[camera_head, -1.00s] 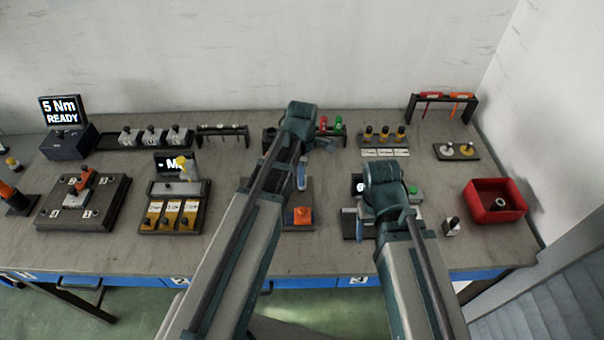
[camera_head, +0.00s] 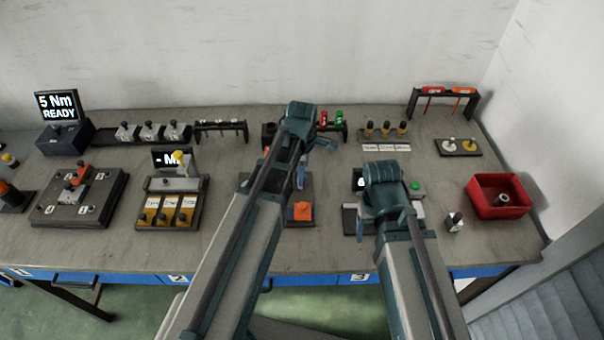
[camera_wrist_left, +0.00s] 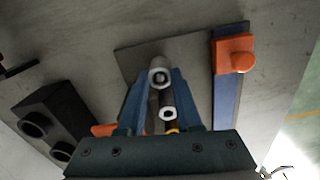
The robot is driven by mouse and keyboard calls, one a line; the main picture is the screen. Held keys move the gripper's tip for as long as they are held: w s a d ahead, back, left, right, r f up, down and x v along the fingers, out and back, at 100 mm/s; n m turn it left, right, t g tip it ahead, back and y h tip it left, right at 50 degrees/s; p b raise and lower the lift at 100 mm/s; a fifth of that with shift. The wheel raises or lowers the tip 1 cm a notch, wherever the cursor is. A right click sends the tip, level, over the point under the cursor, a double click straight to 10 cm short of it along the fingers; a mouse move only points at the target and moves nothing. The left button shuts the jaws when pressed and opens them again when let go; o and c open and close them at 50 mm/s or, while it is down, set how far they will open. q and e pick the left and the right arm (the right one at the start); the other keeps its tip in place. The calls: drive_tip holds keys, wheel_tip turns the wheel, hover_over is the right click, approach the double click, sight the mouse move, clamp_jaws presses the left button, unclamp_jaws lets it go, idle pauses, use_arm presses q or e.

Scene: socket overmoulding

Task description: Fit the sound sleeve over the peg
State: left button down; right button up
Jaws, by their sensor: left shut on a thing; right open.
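My left gripper (camera_head: 301,176) is over the dark plate with an orange block (camera_head: 300,212); its wrist hides most of the fingers. In the left wrist view its two blue fingers (camera_wrist_left: 170,92) are shut on a pale, hollow cylinder, seemingly the sleeve (camera_wrist_left: 160,72), near the tips. A second pale ringed end (camera_wrist_left: 168,113) shows between the fingers, nearer the camera. I cannot tell which part is the peg or whether the sleeve is around it. My right gripper (camera_head: 361,232) is open above a fixture with a green button (camera_head: 414,186); its wrist largely hides it.
A red bin (camera_head: 484,212) with a grey ring (camera_head: 502,198) stands at the right, beside a small black-and-white piece (camera_head: 455,222). A clamp station (camera_head: 172,208), a dark block fixture (camera_head: 112,207) and a torque display (camera_head: 58,106) stand left. The front table strip is clear.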

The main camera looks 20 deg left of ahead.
use_arm(q)
drive_tip(key=shift+f, duration=0.25)
use_arm(e)
drive_tip(key=shift+f, duration=0.3)
use_arm(q)
drive_tip(key=c, duration=0.5)
unclamp_jaws()
drive_tip(key=shift+r, duration=0.1)
use_arm(e)
drive_tip(key=shift+r, duration=0.1)
use_arm(q)
drive_tip(key=shift+r, duration=0.1)
use_arm(e)
drive_tip(key=shift+r, duration=0.1)
use_arm(q)
wheel_tip(320, 180, up, 14)
drive_tip(key=p, duration=1.3)
drive_tip(key=shift+f+p, duration=0.2)
drive_tip(key=shift+p, duration=0.1)
use_arm(e)
wheel_tip(320, 180, up, 14)
drive_tip(key=shift+f, duration=0.2)
